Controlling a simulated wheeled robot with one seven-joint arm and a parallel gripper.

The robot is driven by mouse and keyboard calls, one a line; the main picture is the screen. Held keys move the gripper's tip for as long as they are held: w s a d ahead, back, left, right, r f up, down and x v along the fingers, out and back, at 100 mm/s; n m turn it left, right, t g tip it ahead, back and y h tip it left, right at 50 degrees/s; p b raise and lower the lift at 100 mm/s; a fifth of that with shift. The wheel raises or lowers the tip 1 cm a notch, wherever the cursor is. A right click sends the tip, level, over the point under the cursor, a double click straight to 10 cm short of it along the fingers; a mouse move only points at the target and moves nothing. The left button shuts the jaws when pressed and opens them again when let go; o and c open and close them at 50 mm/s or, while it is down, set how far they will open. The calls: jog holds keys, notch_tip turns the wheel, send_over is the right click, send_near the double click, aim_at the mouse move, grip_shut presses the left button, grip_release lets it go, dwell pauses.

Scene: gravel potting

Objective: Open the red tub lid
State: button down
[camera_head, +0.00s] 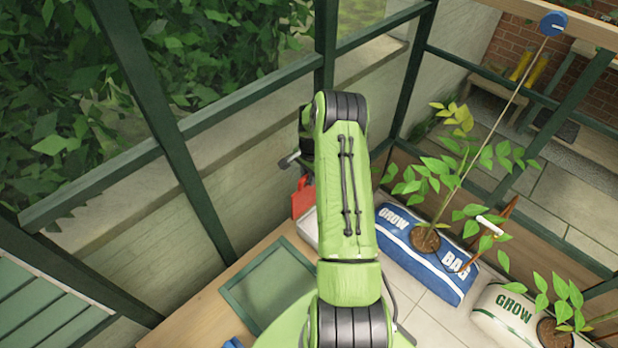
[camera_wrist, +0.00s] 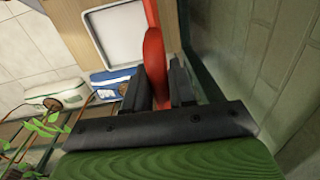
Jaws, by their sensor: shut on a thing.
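The red lid (camera_wrist: 154,50) shows nearly edge-on in the wrist view, running between the black fingers of my gripper (camera_wrist: 158,88), which are shut on it. In the head view the lid (camera_head: 302,197) shows as a red panel standing steeply up, partly hidden by my green arm. Beside it is a pale, square-rimmed tub (camera_wrist: 112,36), with a light inside visible in the wrist view. In the head view only a pale side of the tub (camera_head: 307,227) shows at the left of my arm. My fingers are hidden behind the arm there.
A wooden bench holds a green-framed panel (camera_head: 271,287). A blue grow bag (camera_head: 415,257) and a white grow bag (camera_head: 505,317) with plants lie to the right. A string runs up to a blue reel (camera_head: 553,23). A low wall and green frame posts stand close behind.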

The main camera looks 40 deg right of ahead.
jog(key=shift+w, duration=0.4)
jog(key=c, duration=1.1)
grip_release()
jog(key=r, duration=1)
jog(key=s+r, duration=0.1)
jog(key=r, duration=0.4)
jog(key=shift+r, duration=0.4)
jog(key=shift+a, duration=0.1)
